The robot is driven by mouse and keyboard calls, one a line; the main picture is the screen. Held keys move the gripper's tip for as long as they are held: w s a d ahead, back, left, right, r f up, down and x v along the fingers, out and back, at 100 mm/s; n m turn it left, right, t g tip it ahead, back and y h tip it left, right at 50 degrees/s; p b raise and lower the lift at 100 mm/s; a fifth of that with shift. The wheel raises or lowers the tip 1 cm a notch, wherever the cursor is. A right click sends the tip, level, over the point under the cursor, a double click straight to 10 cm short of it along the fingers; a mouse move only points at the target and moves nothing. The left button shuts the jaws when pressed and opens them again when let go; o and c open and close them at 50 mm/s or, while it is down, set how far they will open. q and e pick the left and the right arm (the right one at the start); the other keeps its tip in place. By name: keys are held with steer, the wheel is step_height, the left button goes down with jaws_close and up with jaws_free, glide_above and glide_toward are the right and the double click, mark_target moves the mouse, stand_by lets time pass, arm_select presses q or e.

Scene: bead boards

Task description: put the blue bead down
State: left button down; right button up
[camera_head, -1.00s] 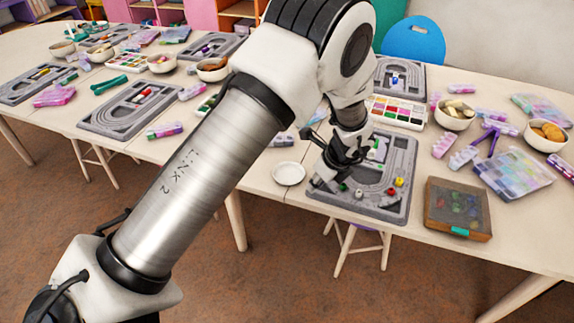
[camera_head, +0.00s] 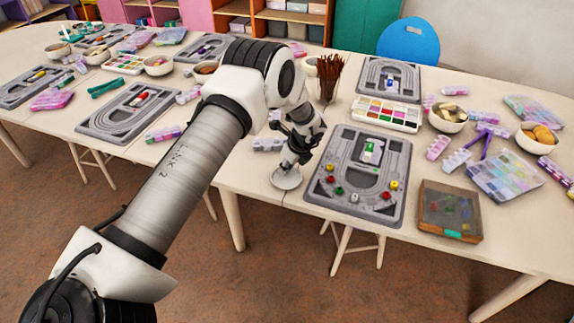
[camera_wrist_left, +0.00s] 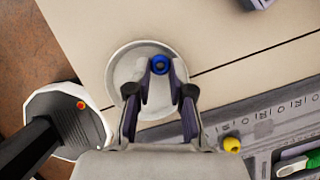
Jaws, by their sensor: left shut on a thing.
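The blue bead (camera_wrist_left: 159,64) is between the fingertips of my left gripper (camera_wrist_left: 160,76) in the left wrist view. The gripper is shut on it. Bead and fingertips are over the round white dish (camera_wrist_left: 122,66); I cannot tell whether the bead touches it. In the head view my left gripper (camera_head: 287,164) points down at the dish (camera_head: 285,180), left of the grey bead board (camera_head: 318,188). The bead does not show clearly there. My right gripper is not in view.
The board holds several coloured beads, including a yellow bead (camera_head: 393,185), and a small green-and-white item (camera_head: 371,152). A brown case (camera_head: 450,212) lies to its right. A paint set (camera_head: 386,113) and a cup of brushes (camera_head: 327,80) stand behind. The table's front edge is close to the dish.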

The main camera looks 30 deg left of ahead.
arm_select(q)
steer(key=shift+f+b, duration=0.3)
steer(key=c, duration=1.3)
jaws_free()
steer(key=shift+d+r+p, duration=0.1)
steer(key=shift+r+p, duration=0.3)
steer(key=shift+r, duration=0.2)
steer(key=b+v, duration=0.1)
steer(key=v, duration=1)
steer(key=shift+r, duration=0.25)
